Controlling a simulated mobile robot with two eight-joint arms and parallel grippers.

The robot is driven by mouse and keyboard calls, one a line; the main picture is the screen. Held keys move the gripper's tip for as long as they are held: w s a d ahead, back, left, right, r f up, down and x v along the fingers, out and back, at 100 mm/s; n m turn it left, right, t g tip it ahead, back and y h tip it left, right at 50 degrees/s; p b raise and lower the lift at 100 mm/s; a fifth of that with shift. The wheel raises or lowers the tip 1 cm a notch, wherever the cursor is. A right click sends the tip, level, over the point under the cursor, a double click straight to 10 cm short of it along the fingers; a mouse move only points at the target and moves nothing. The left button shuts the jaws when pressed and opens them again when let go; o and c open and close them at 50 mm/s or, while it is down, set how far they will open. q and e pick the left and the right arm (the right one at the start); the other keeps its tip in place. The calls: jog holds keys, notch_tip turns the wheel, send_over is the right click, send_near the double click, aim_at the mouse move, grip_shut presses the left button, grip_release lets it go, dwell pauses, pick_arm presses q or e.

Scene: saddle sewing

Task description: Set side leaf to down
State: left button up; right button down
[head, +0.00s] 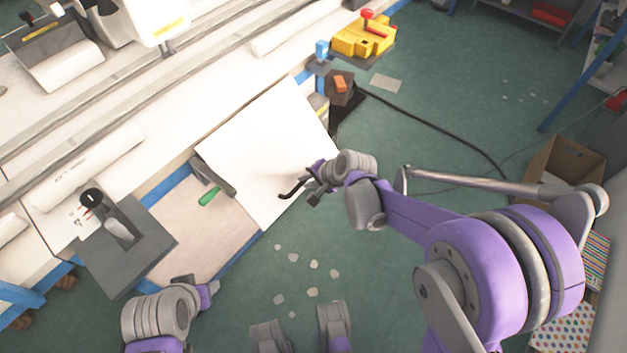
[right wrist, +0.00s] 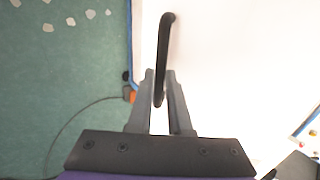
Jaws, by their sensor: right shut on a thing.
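The side leaf (head: 265,140) is a plain white panel jutting from the long white bench toward the floor in the head view. I cannot tell its exact angle. A black bent handle (head: 291,189) is near its outer edge. My right gripper (head: 312,184) is shut on this handle. In the right wrist view, the handle (right wrist: 165,50) runs up from between the fingers (right wrist: 160,82), with the white leaf surface behind it. My left gripper (head: 207,292) is low at the left, apart from the leaf; its jaws are too unclear to read.
A green-handled tool (head: 209,196) lies beside the leaf, near a pale blue-framed panel (head: 205,232). A grey platform (head: 130,250) is at left. A yellow box (head: 362,38) stands behind. A black cable (head: 440,128) crosses the green floor; a cardboard box (head: 562,165) is at right.

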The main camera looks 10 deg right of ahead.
aim_at(294, 185)
jog(key=w+a+f+t+b, duration=0.1)
jog(key=f+b, duration=0.1)
jog(key=w+a+f+t+y+b, duration=0.1)
jog(key=f, duration=0.2)
jog(key=w+a+f+y+b, duration=0.1)
jog(key=w+f+b, duration=0.1)
jog(key=shift+w+a+f+t+b, duration=0.1)
jog(key=shift+a+f+t+b, duration=0.1)
jog(key=shift+t+b, duration=0.15)
pick_arm(q)
notch_tip(294, 185, down, 12)
jog(key=b, duration=0.3)
jog(key=shift+w, duration=0.45)
pick_arm(e)
jog(key=a+r+x, duration=0.1)
jog(key=x, duration=0.8)
jog(key=shift+w, duration=0.55)
jog(key=shift+r, duration=0.1)
jog(key=c, duration=1.1)
grip_release()
jog(key=shift+o, duration=1.3)
jog(key=shift+w, duration=0.2)
pick_arm(q)
jog(key=shift+w, duration=0.15)
